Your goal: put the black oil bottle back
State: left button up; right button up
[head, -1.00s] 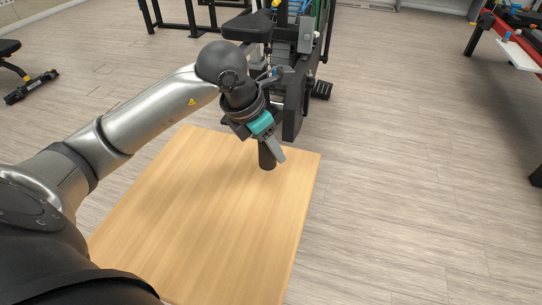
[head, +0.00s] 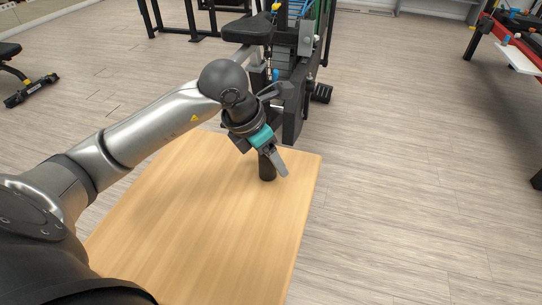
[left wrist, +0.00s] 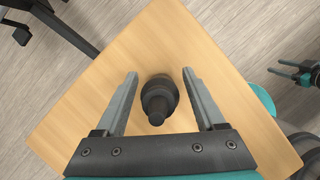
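The black oil bottle (head: 267,170) stands upright on the wooden table top, near its far right corner. Its upper part is hidden behind my left gripper (head: 270,160) in the head view. In the left wrist view the bottle (left wrist: 156,95) is between the two grey fingers of my left gripper (left wrist: 159,73). The fingers are spread, with a visible gap on each side of the bottle. My right gripper (left wrist: 296,72) shows small at the right edge of the left wrist view; its finger state is unclear.
The wooden table (head: 190,240) is otherwise bare. Black gym equipment (head: 293,100) stands just beyond its far edge, close to my left gripper. A red-framed rack (head: 512,40) stands at the far right. The floor to the right is clear.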

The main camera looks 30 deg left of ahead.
pick_arm(q)
jog(key=shift+r, duration=0.1)
jog(key=shift+r, duration=0.1)
jog(key=p+v, duration=0.3)
jog(key=v, duration=0.9)
jog(key=shift+p, duration=0.35)
pick_arm(e)
jog(key=s+d+f, duration=0.3)
jog(key=s+f, duration=0.1)
jog(key=f, duration=0.2)
jog(key=shift+f, duration=0.35)
